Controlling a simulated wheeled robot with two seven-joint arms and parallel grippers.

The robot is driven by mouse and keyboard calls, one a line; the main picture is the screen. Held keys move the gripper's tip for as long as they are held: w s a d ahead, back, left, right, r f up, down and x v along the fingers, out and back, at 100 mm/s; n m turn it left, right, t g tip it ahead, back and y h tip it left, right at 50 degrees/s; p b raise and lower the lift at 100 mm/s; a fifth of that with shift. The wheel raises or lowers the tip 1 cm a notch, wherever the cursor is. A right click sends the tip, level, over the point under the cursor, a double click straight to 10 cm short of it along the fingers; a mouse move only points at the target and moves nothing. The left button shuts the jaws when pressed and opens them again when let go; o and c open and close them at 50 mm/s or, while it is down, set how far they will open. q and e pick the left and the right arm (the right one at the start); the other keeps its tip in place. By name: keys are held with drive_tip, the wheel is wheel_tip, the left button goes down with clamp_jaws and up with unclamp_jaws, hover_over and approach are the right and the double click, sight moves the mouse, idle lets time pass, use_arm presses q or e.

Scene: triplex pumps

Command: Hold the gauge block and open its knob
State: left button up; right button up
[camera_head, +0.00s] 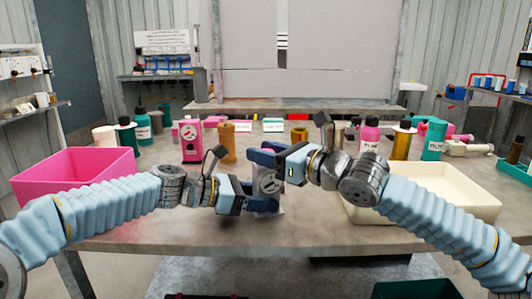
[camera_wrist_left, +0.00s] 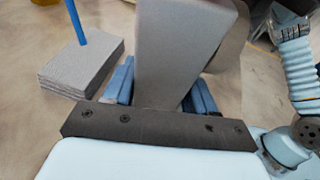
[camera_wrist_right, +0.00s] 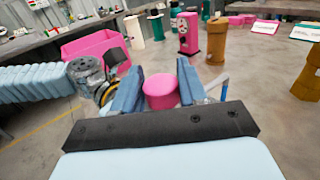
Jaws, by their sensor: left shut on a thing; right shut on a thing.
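The gauge block (camera_head: 270,183) is upright in the middle of the head view, with a round dial on its front. In the left wrist view it is a large grey block (camera_wrist_left: 180,50) between the fingers. My left gripper (camera_head: 262,205) is shut on its lower part from the left. The block's pink knob (camera_wrist_right: 160,92) shows between the fingers in the right wrist view. My right gripper (camera_head: 266,156) is shut on the knob at the top of the block. In the head view the fingers hide the knob.
A pink bin (camera_head: 75,172) stands at the left and a cream tray (camera_head: 428,190) at the right. A pink gauge unit (camera_head: 190,140) and a tan cylinder (camera_head: 227,142) stand behind. A grey slab with a blue rod (camera_wrist_left: 82,68) is beside the block.

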drive_tip(key=shift+n+g+y, duration=0.7)
drive_tip(key=shift+n+g, duration=0.1)
drive_tip(key=shift+g, duration=0.5)
drive_tip(key=o, duration=1)
drive_tip(key=shift+c, duration=0.2)
drive_tip(key=v, duration=1.2)
drive_tip(key=shift+f, duration=0.15)
use_arm(q)
drive_tip(key=o, duration=0.8)
drive_tip(key=shift+o, duration=0.4)
